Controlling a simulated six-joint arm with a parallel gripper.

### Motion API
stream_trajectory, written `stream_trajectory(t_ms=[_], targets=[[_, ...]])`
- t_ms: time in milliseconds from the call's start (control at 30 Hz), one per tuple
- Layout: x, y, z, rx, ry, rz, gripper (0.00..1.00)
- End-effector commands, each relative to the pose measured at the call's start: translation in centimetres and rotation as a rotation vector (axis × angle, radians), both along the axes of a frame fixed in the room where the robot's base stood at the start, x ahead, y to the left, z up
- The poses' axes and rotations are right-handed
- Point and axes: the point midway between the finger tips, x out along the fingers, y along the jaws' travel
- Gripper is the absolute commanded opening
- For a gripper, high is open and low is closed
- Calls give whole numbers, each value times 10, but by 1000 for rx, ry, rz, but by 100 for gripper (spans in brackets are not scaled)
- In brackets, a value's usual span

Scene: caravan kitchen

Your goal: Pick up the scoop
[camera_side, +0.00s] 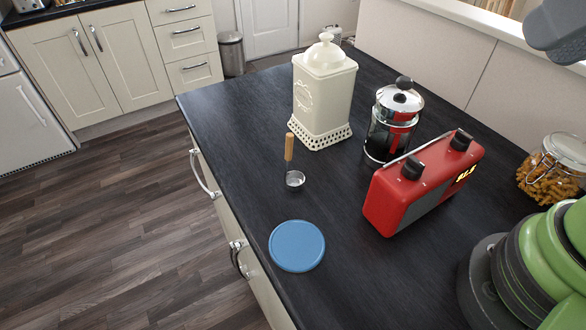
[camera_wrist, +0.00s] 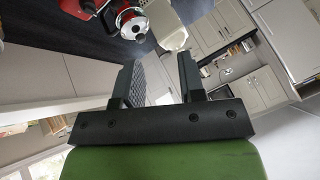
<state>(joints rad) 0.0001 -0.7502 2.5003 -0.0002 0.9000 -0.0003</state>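The scoop (camera_side: 295,180) is on the dark countertop in the side view, in front of the cream canister. It has a small metal cup and a wooden handle that points up. I cannot make it out in the wrist view. My gripper (camera_wrist: 158,72) shows in the wrist view with its two dark fingers apart and nothing between them. It is well away from the scoop, and its fingers are not visible in the side view.
The cream canister (camera_side: 323,95) stands behind the scoop. A French press (camera_side: 392,125) and a red radio (camera_side: 420,185) stand to its right. A blue disc (camera_side: 297,246) lies in front. A pasta jar (camera_side: 553,170) is at the far right. The counter's left edge is close to the scoop.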

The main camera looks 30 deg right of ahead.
Motion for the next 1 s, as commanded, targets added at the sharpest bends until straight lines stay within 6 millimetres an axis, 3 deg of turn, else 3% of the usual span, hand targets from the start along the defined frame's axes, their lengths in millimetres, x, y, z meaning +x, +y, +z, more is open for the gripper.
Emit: stream_trajectory(t_ms=[433, 467, 767, 867, 1000], targets=[[0, 0, 0, 0, 0, 0, 37], [0, 0, 0, 0, 0, 0, 43], [2, 0, 1, 1, 4, 3, 43], [12, 3, 5, 0, 32, 17, 43], [44, 12, 12, -7, 115, 58, 43]])
